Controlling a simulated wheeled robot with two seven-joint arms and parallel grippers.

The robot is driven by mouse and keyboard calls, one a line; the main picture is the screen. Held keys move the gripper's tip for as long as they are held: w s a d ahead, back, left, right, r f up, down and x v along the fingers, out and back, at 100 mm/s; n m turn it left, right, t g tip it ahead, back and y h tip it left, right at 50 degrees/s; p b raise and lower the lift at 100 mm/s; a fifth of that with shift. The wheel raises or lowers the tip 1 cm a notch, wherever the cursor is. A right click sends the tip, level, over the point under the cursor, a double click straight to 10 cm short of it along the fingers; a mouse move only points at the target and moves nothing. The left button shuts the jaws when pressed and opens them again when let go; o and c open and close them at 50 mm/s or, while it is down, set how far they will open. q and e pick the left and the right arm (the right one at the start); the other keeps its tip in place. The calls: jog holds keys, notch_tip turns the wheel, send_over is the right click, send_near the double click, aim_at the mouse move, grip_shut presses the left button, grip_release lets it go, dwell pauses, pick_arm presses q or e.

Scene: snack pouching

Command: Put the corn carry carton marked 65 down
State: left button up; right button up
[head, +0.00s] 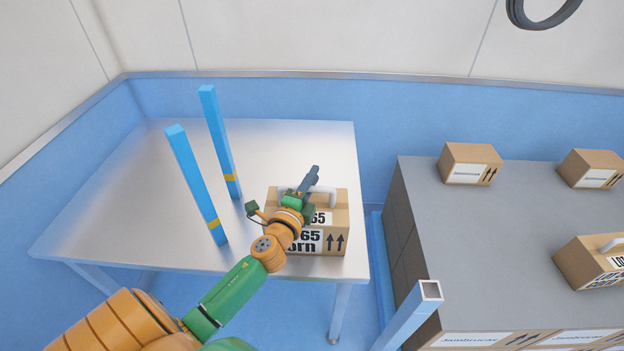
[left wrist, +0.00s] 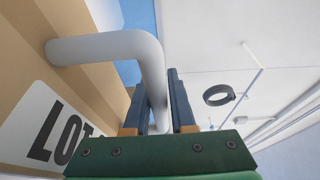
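The brown corn carry carton marked 65 (head: 335,215) is upright at the right front part of the metal table (head: 120,200). It has a white handle on top, and its printed front faces me. My left gripper (head: 306,190) is over the carton top and covers part of its label. In the left wrist view, the white handle (left wrist: 105,46) runs between the two dark fingers (left wrist: 158,115), which close snugly on it. Whether the carton's bottom touches the table is hard to tell. My right gripper is not in view.
Two blue posts with yellow bands (head: 197,185) stand on the table, left of the carton. The table behind and left of them is bare. A grey counter (head: 480,235) at right bears several cartons. A light-blue hollow post (head: 408,318) rises at the bottom, between table and counter.

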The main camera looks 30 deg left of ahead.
pick_arm(q)
jog(key=o, duration=0.3)
jog(key=shift+r, duration=0.1)
jog(key=shift+s, duration=0.15)
jog(key=b+v, duration=0.2)
jog(key=v, duration=1)
